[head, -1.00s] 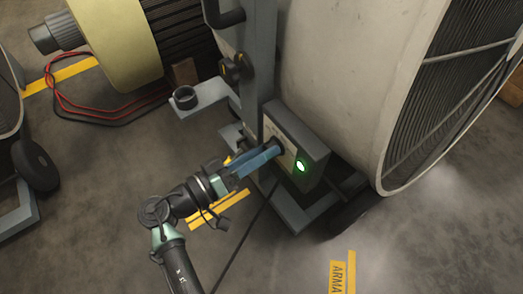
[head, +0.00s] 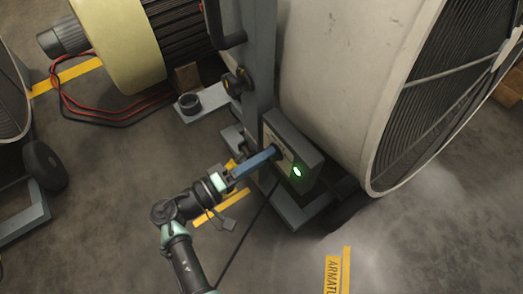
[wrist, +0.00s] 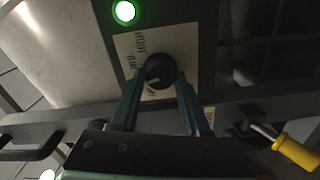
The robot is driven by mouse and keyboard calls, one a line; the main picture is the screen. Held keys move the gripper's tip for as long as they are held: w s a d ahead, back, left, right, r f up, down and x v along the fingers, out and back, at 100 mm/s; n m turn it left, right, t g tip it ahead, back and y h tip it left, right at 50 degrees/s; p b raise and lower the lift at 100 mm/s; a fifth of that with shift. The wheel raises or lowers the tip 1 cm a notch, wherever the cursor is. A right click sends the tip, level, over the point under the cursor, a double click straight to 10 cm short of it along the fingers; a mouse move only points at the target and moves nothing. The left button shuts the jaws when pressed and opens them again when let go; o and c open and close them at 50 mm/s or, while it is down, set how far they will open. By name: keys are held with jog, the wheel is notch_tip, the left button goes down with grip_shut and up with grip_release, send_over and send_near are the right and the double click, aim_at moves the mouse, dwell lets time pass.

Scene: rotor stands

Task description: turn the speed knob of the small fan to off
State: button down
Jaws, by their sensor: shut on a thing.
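The small fan (head: 335,95) is a big pale drum with a dark grille, on a grey frame. Its grey control box (head: 300,140) sits low on the frame, with a lit green lamp (head: 297,172). In the wrist view the lamp (wrist: 124,11) glows above a pale label plate (wrist: 135,50). The round black speed knob (wrist: 159,71) is on that plate, with a light pointer mark near its lower left. My gripper (head: 272,152) reaches the box front; in the wrist view its blue fingers (wrist: 160,88) are shut on the knob from both sides. The label's lettering is partly hidden.
A yellow-handled tool (wrist: 296,152) is at the lower right of the wrist view. A cream motor (head: 118,42) with red and black cables stands at the back left. A dark cable runs down beside my arm.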

jog(key=shift+f+n+p, duration=0.1)
jog(key=shift+n+p, duration=2.55)
jog(key=shift+n, duration=2.15)
jog(key=shift+c, duration=1.9)
grip_release()
jog(key=shift+s+a, duration=0.1)
jog(key=v, duration=1.2)
jog(key=shift+s+a+p, duration=0.2)
jog(key=shift+a+p, duration=0.15)
jog(key=shift+p, duration=0.05)
jog(key=shift+s, duration=0.1)
